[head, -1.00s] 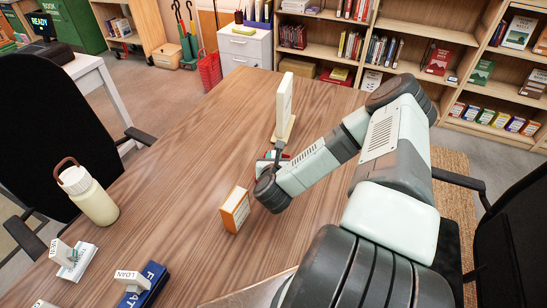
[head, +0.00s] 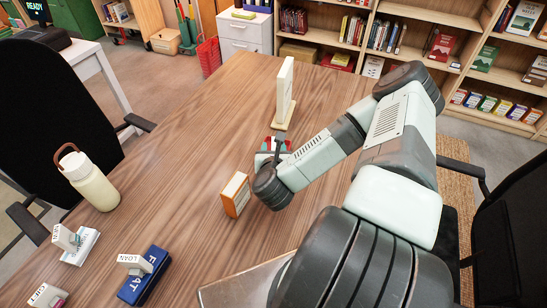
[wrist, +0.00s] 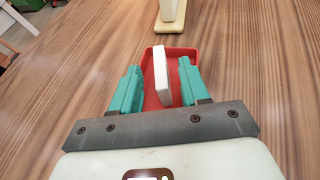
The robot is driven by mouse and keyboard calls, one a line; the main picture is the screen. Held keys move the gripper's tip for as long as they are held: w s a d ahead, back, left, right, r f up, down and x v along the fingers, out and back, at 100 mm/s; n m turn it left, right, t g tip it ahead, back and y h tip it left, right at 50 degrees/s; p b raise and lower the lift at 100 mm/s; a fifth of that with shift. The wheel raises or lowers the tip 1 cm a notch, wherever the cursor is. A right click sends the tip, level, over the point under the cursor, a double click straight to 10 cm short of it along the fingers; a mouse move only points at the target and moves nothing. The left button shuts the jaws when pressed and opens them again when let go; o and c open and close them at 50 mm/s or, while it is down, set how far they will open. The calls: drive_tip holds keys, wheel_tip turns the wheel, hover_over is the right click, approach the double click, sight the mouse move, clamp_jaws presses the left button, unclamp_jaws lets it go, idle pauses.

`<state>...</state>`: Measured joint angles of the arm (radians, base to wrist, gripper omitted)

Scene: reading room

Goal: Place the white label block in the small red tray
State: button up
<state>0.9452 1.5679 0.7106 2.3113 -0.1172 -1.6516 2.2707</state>
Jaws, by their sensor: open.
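The white label block (wrist: 161,70) is between my gripper's fingers in the wrist view, with a gap on each side. It stands within the outline of the small red tray (wrist: 183,53), slightly tilted in the picture. Whether its base touches the tray floor is hard to tell. My gripper (wrist: 157,88) is open, its two teal fingers over the tray's near part. In the head view the red tray (head: 287,138) shows only as a sliver around my gripper (head: 275,148), which hides the block there.
A white upright panel on a wooden base (head: 286,90) stands just behind the tray. The table's middle left is clear.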

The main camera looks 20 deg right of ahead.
drive_tip(key=v, duration=0.7)
drive_tip(key=shift+s, duration=0.2)
